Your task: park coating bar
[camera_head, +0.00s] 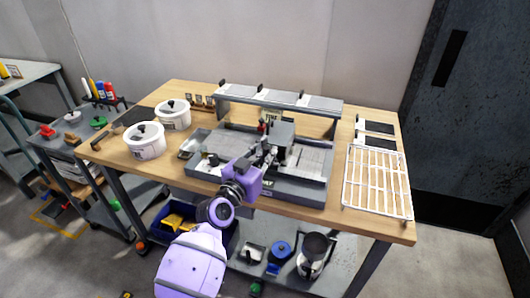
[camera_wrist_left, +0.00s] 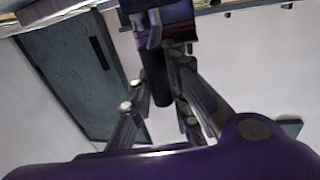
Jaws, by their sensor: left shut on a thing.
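A flat grey coating machine (camera_head: 310,187) stands in the middle of the wooden bench. A grey upright block (camera_head: 281,131) stands over its bed. My left gripper (camera_head: 268,153) reaches in from the front and is at the machine bed, just in front of this block. In the left wrist view my left gripper (camera_wrist_left: 162,88) is shut on a dark rounded handle (camera_wrist_left: 156,72), which runs up to a dark block (camera_wrist_left: 165,22). I cannot tell whether this handle belongs to the coating bar. My gripper hides part of the bed. My right gripper is not in view.
A raised grey shelf (camera_head: 280,98) spans behind the machine. A white wire rack (camera_head: 377,181) lies on the right of the bench. Two white lidded pots (camera_head: 146,147) stand on the left. A trolley with red and green items (camera_head: 73,134) stands farther left.

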